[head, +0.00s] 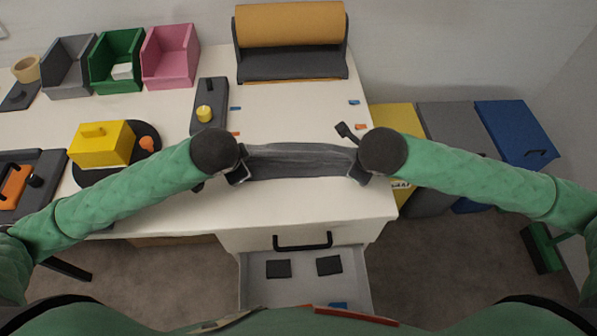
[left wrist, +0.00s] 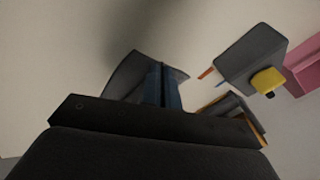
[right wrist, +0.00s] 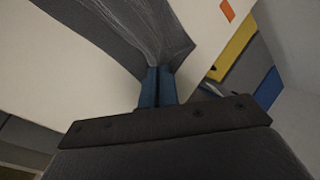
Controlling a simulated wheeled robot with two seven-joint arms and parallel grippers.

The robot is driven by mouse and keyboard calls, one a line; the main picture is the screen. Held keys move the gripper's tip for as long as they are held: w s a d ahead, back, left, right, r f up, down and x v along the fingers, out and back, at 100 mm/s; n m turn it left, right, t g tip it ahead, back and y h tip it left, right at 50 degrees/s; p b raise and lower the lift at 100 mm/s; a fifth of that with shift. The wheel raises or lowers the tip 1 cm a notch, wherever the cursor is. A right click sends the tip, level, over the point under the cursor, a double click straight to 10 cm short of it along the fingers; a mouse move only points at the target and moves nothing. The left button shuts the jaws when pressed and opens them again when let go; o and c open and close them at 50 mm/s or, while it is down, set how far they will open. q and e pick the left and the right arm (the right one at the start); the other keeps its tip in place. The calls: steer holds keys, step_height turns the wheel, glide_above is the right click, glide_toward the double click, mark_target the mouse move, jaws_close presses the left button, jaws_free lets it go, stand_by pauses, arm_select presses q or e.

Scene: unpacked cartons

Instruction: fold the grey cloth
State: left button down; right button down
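The grey cloth (head: 300,161) lies as a narrow band across the white table's front part, between my two grippers. Its top edge looks straight and a crease runs along it. My left gripper (head: 238,176) is at the cloth's left end, with its blue fingers close together on the cloth in the left wrist view (left wrist: 165,87). My right gripper (head: 358,174) is at the right end. In the right wrist view its fingers (right wrist: 158,88) are shut on a corner, and the cloth (right wrist: 125,25) gathers into wrinkles there. The cloth's ends are partly hidden by my wrists.
An open drawer (head: 253,295) with dark pads juts out below the table front. A brown paper roll (head: 290,25) stands behind. Small blue and orange pieces lie behind the cloth.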

steer(key=shift+f, duration=0.1)
arm_select(q)
steer(key=c, duration=1.5)
jaws_free()
arm_select(e)
steer(key=c, duration=1.5)
jaws_free()
arm_select(q)
steer(key=shift+o, duration=0.9)
steer(key=shift+s+f, duration=0.1)
steer(key=shift+s, duration=0.05)
arm_select(e)
steer(key=shift+o, duration=0.9)
steer(key=shift+s, duration=0.1)
